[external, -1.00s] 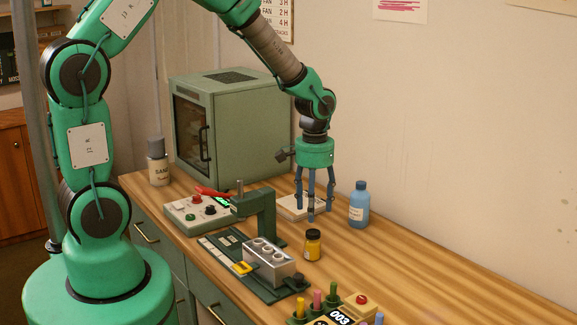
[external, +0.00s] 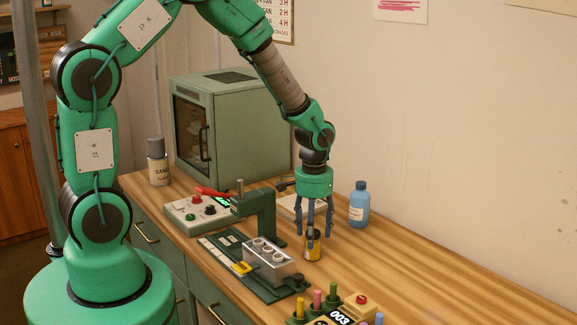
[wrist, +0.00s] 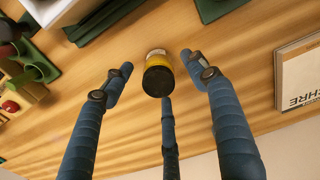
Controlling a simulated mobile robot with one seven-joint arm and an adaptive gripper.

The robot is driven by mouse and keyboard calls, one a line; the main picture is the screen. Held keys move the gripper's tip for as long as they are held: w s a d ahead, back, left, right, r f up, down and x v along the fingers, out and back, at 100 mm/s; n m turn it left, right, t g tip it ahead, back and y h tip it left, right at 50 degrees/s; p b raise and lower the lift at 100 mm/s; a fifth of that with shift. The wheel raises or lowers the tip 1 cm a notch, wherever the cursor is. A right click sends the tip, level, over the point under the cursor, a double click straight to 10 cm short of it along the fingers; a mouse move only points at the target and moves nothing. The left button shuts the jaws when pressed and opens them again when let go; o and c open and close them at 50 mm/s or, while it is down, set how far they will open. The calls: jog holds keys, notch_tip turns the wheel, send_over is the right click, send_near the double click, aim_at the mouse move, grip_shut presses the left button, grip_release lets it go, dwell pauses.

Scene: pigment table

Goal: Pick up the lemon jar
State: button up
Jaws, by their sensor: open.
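The lemon jar (external: 312,249) is a small yellow jar with a dark lid, standing upright on the wooden table to the right of the grey block. In the wrist view the jar (wrist: 158,72) shows between and just beyond my fingertips, its dark lid facing the camera. My gripper (external: 314,231) points down above the jar, its blue fingers spread and partly covering the jar in the external view. It is open and empty. In the wrist view one finger lies to each side of the jar and a third comes up below its lid.
A green press stand (external: 262,215) with a grey block (external: 268,262) is close at the left. A blue bottle (external: 359,207) stands at the right, and a pale book (external: 287,206) lies behind. Coloured pegs (external: 317,299) stand in front. The table's right side is clear.

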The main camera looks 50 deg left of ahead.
jog(key=shift+d+f+b, duration=0.1)
jog(key=shift+f+b, duration=0.4)
jog(key=shift+f, duration=2.15)
jog(key=shift+c, duration=0.5)
jog(key=c, duration=1.2)
